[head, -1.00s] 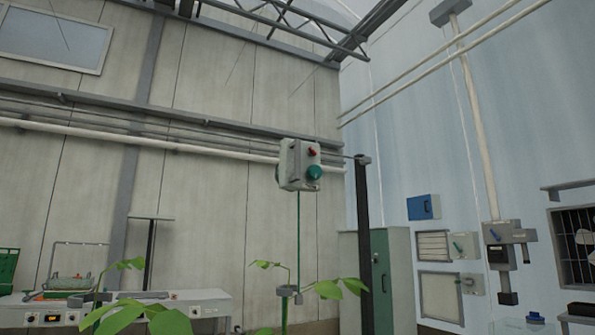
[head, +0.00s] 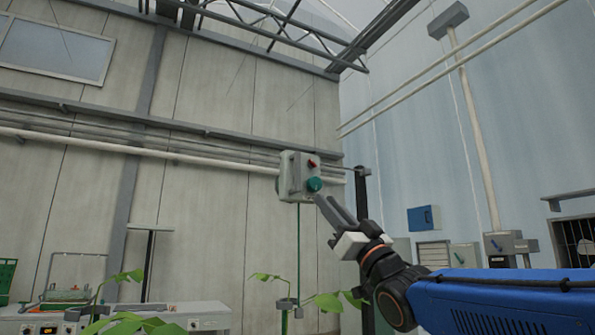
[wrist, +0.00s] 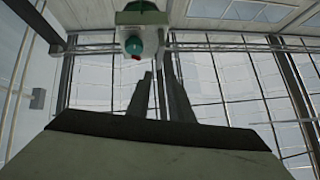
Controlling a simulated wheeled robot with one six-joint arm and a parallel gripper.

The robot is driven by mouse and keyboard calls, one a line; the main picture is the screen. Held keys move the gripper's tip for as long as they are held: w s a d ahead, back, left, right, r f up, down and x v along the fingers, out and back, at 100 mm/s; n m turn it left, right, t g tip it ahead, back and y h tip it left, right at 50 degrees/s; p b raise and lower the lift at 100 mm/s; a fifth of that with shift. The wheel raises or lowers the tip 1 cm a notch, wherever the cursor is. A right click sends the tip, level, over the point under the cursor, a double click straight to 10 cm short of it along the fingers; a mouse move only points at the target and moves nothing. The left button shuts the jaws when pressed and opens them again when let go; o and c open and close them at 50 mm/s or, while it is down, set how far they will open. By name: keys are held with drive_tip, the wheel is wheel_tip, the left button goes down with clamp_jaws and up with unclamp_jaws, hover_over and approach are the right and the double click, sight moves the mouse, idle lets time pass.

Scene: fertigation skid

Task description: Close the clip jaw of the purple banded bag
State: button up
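I see no purple banded bag and no clip jaw in either view. My gripper (head: 325,198) is raised at the right of centre in the head view, with its fingers pointing up and left. The fingers also show in the wrist view (wrist: 157,76), with a narrow gap between them and nothing held. The fingertips appear just below and right of a grey box with a teal knob (head: 297,178) in the head view. I cannot tell the distance between them. The same box is at the top of the wrist view (wrist: 142,17).
A dark post (head: 361,195) stands beside the box, partly behind my gripper. Leafy plants (head: 125,325) are at the bottom. A white bench (head: 190,313) stands at the lower left. A blue wall box (head: 422,218) and grey switch boxes (head: 500,243) are on the right wall.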

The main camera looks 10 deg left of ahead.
sight(299, 171)
drive_tip(key=x, duration=1.6)
drive_tip(key=shift+w+a+r, duration=0.1)
drive_tip(key=shift+w+r, duration=0.15)
clamp_jaws()
